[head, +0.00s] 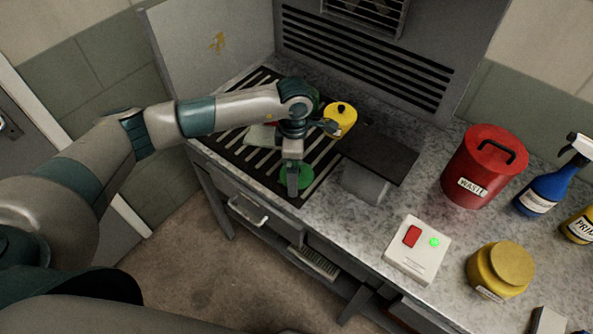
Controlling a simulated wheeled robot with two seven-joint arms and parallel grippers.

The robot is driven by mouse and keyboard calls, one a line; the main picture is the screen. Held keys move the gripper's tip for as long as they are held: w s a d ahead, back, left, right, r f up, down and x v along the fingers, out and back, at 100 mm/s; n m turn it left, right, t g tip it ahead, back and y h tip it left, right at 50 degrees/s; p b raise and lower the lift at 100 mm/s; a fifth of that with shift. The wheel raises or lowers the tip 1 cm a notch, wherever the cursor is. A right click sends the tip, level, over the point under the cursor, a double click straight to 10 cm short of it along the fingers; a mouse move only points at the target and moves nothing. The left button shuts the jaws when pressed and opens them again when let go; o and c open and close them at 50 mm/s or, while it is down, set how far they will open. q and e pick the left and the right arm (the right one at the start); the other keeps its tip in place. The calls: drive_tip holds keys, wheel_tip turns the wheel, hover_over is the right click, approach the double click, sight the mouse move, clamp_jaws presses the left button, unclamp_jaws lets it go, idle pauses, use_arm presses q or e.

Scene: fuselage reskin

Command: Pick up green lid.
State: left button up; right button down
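The green lid (306,178) is a round disc near the front edge of the slotted grate, partly hidden by my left gripper (293,184). The gripper points down over the lid's middle. I cannot tell whether its fingers are apart or closed on the lid's knob, or whether they touch it. My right gripper is not in view.
A yellow lid (341,118) with a black knob lies behind my wrist; another green thing is mostly hidden there. A dark plate on a grey block (365,183) stands right of the grate. Further right are a switch box (417,250), a red waste bin (478,168), a yellow jar (499,271) and bottles.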

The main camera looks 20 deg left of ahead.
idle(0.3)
use_arm(q)
drive_tip(key=c, duration=1.1)
drive_tip(key=shift+r, duration=0.2)
drive_tip(key=shift+c, duration=0.2)
drive_tip(key=shift+w+r+b, duration=0.1)
drive_tip(key=shift+r+b, duration=0.5)
drive_tip(key=shift+r, duration=0.05)
wheel_tip(320, 180, up, 7)
drive_tip(key=b, duration=0.3)
drive_tip(key=shift+r, duration=0.7)
